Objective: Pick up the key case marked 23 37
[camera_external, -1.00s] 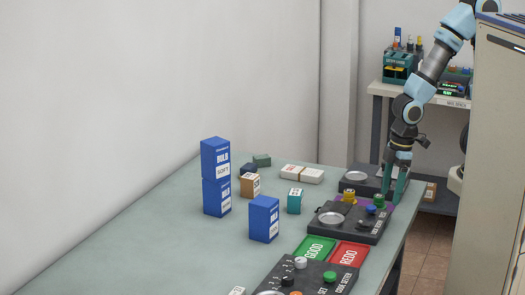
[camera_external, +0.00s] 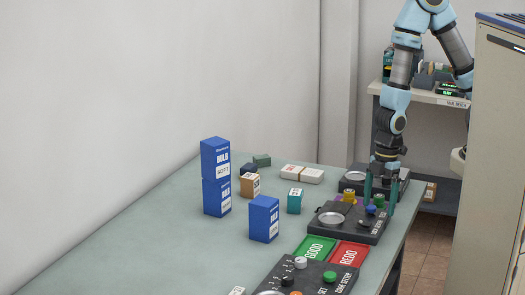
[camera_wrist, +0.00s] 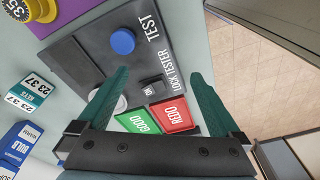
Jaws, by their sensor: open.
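The key case marked 23 37 is a small teal and white box (camera_external: 294,200) standing on the table left of the black lock tester. It also shows at the left edge of the wrist view (camera_wrist: 28,92), with its number on top and side. My gripper (camera_external: 380,194) is above the lock tester, to the right of the case and apart from it. In the wrist view its two teal fingers (camera_wrist: 157,78) are spread wide with nothing held between them.
The lock tester (camera_wrist: 85,45) has a blue button. Green GOOD (camera_external: 314,248) and red REDO (camera_external: 349,255) plates lie in front of it. A blue box (camera_external: 264,218) and a tan box (camera_external: 250,185) stand left of the case. Bare table surrounds the case.

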